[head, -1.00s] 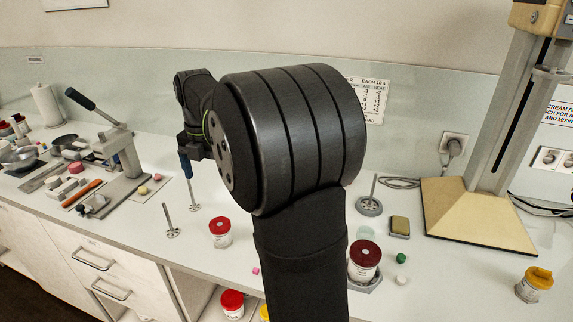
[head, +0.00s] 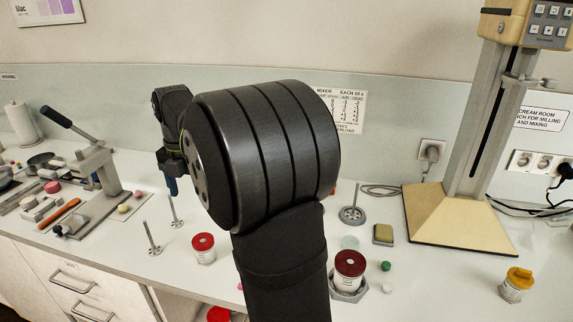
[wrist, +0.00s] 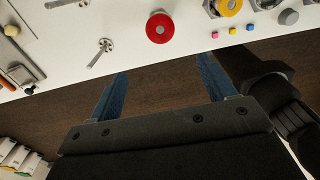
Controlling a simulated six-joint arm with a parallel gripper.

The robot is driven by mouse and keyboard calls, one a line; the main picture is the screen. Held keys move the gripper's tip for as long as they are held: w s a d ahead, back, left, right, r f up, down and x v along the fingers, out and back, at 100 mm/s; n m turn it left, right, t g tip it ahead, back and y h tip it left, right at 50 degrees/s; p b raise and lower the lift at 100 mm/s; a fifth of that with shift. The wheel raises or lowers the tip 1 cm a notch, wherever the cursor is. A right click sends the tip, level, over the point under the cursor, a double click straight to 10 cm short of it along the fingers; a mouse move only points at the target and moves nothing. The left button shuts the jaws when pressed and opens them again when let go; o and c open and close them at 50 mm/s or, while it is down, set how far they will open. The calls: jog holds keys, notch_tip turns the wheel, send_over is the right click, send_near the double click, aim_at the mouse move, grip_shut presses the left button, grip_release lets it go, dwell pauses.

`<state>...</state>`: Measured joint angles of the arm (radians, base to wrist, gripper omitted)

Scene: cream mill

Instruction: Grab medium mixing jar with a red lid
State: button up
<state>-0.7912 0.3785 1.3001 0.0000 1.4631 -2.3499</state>
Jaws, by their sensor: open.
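A jar with a bright red lid (head: 204,243) stands on the bench in the head view, left of my arm. A larger jar with a dark red lid (head: 349,265) stands in a grey base right of my arm. Another red lid (head: 218,314) shows at the bottom edge, mostly cut off. I cannot tell by size which is the medium one. In the wrist view a red lid (wrist: 160,28) lies beyond the fingertips, near the bench edge. My gripper (wrist: 163,66) is open and empty over the dark floor. In the head view it is mostly hidden behind my arm.
Metal stirrers (head: 153,240) stand left of the jar. A yellow-lidded jar (head: 516,283) and a mixer stand (head: 455,215) are at the right. In the wrist view small coloured cubes (wrist: 232,31) and a yellow lid (wrist: 228,7) lie right of the red lid.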

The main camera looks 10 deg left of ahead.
jog(key=m, duration=1.6)
send_near(204, 245)
jog(key=f, duration=0.4)
jog(key=w+f, duration=0.1)
jog(key=f, duration=0.1)
jog(key=shift+a+f, duration=0.35)
jog(key=shift+f, duration=0.05)
jog(key=f, duration=0.5)
jog(key=shift+w+a+f, duration=0.1)
jog(key=shift+w+a, duration=0.15)
jog(key=c, duration=1)
